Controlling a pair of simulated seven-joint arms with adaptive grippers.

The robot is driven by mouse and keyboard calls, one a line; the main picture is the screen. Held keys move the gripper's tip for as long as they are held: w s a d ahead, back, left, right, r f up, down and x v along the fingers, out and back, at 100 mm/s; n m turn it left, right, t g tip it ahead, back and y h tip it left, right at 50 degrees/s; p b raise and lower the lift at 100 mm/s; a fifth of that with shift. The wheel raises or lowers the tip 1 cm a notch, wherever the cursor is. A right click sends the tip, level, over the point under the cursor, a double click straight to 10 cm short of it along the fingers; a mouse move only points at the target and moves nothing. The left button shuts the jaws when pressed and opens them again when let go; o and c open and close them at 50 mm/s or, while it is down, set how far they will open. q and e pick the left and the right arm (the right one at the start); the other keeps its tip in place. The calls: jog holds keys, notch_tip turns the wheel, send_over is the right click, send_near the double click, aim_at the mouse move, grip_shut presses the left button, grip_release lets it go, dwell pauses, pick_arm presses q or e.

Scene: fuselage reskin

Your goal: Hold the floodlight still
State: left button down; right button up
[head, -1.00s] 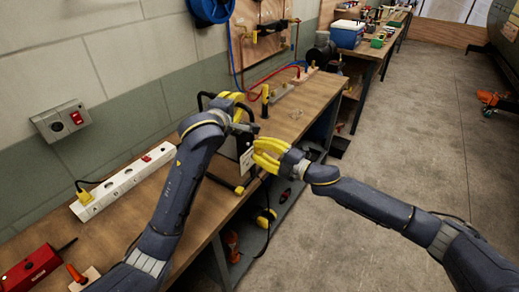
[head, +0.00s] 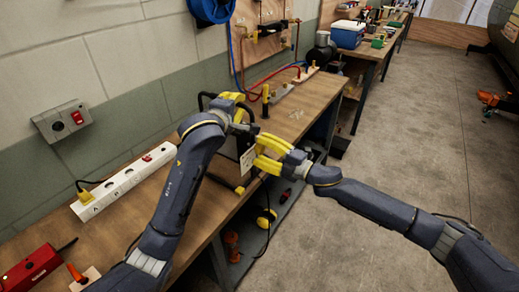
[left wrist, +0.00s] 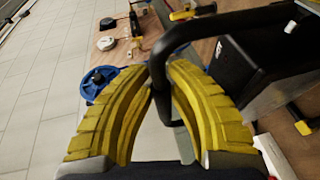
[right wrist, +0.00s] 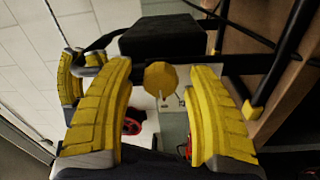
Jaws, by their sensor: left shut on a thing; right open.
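The floodlight (head: 231,147) is a black box on a black tube frame with yellow feet, standing on the workbench by its front edge. My left gripper (head: 240,108) is shut on its black tube handle (left wrist: 160,62); the floodlight body (left wrist: 238,68) is right of the fingers in the left wrist view. My right gripper (head: 258,154) is open at the floodlight's side facing the aisle. In the right wrist view a round yellow knob (right wrist: 160,80) lies between the open fingers, below the dark body (right wrist: 165,36). Contact with the knob cannot be told.
A white power strip (head: 125,181) and a red box (head: 30,268) lie on the workbench (head: 120,225) to the left. A blue reel (head: 211,9) hangs on the wall. Red and blue hoses run beyond the floodlight. The floor at right (head: 420,150) is clear.

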pick_arm(q)
jog(key=shift+f, duration=0.15)
pick_arm(e)
jog(key=v, duration=1.1)
jog(key=shift+s, duration=0.15)
pick_arm(q)
jog(key=c, duration=1.3)
grip_release()
jog(key=shift+o, duration=0.2)
